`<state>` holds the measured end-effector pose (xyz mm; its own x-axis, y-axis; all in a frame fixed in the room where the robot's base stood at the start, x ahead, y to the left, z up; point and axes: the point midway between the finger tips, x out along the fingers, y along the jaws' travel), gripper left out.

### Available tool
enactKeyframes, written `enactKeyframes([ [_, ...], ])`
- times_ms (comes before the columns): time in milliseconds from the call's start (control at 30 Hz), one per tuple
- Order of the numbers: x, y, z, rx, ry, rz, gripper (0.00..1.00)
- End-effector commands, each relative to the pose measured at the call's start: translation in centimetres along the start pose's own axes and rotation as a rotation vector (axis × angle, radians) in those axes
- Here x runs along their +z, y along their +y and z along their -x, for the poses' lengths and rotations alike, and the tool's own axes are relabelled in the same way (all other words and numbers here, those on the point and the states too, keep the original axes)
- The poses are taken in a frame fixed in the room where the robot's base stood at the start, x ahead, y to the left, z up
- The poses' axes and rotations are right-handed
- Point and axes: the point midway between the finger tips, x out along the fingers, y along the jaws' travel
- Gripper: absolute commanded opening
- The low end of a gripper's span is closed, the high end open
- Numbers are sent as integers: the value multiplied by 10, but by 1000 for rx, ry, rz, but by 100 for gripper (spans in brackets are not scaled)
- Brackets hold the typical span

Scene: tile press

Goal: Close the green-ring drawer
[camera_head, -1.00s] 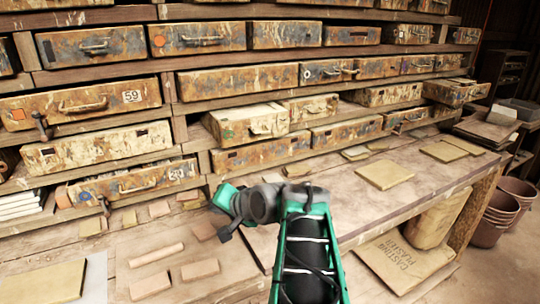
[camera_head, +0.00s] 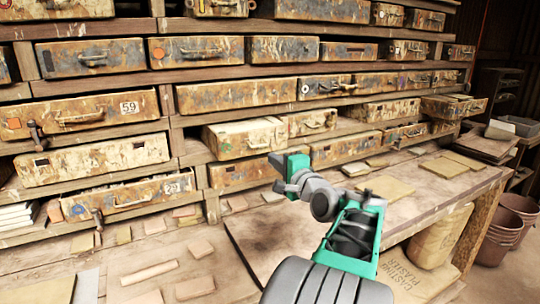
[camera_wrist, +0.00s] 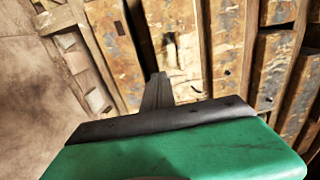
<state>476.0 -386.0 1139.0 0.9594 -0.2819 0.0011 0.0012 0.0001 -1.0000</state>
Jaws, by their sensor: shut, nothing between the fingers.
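The drawer (camera_head: 246,138) with a small green mark at the left of its worn cream-and-brown front sits in the middle of the shelving. It stands out from its row, so it is partly open; its handle is on the front. My gripper (camera_head: 277,161) is at the lower right of this drawer's front in the head view, fingers together and empty. In the wrist view, the shut fingers (camera_wrist: 157,90) point at worn drawer fronts. I cannot tell whether they touch the drawer.
Drawers fill the shelves around it; a right-hand drawer (camera_head: 453,107) also stands out. The workbench (camera_head: 270,235) below holds flat tiles (camera_head: 385,188) and small blocks. Buckets (camera_head: 512,222) and a plaster bag (camera_head: 440,235) stand at right.

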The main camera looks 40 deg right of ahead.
Motion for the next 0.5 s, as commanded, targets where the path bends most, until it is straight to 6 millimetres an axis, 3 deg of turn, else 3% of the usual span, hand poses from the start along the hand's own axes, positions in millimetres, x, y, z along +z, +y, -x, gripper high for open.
enactKeyframes([
  [200,1,0,-30,1,-2,-1,0],
  [500,0,0,-35,1,1,0,0],
])
